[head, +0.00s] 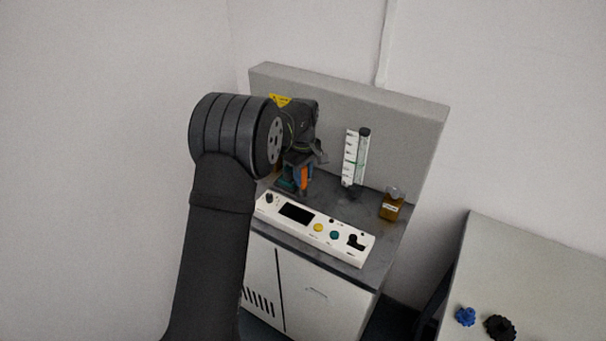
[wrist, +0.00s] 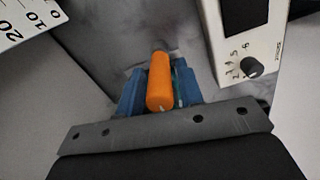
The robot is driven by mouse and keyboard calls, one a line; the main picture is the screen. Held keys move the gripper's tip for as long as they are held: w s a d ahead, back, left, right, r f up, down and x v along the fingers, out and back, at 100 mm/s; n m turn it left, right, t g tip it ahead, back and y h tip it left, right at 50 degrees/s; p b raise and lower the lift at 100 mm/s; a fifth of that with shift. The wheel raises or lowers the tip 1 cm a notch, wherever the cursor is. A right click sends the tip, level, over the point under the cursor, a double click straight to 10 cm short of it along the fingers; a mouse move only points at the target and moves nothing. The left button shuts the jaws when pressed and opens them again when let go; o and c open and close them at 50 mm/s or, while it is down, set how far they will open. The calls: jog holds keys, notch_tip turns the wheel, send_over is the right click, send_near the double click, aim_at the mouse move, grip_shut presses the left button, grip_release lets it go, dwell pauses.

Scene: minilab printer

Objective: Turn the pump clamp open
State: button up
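The orange pump clamp lever (wrist: 160,82) stands between the two blue fingers of my gripper (wrist: 161,92) in the wrist view. A narrow teal strip shows between the lever and the right finger, so a gap is visible there. Any gap on the left side is too small to judge. The gripper looks open around the lever. In the head view the orange lever (head: 304,177) shows below my gripper (head: 297,178), beside a teal part of the pump (head: 286,185). Most of the pump is hidden by my arm and gripper.
A white control panel (head: 325,238) with knobs and a screen lies in front of the pump. A graduated cylinder (head: 361,158) and a brown bottle (head: 392,205) stand to the right. A grey wall panel (head: 400,120) rises behind. Blue (head: 465,316) and black (head: 500,328) knobs lie on another table.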

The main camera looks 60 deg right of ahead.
grip_shut()
jog(key=shift+m, duration=0.4)
jog(key=m, duration=0.5)
jog(key=shift+m, duration=0.4)
jog(key=m, duration=1.1)
jog(key=shift+d+m, duration=0.1)
jog(key=shift+m, duration=0.2)
jog(key=shift+o, duration=1.5)
grip_release()
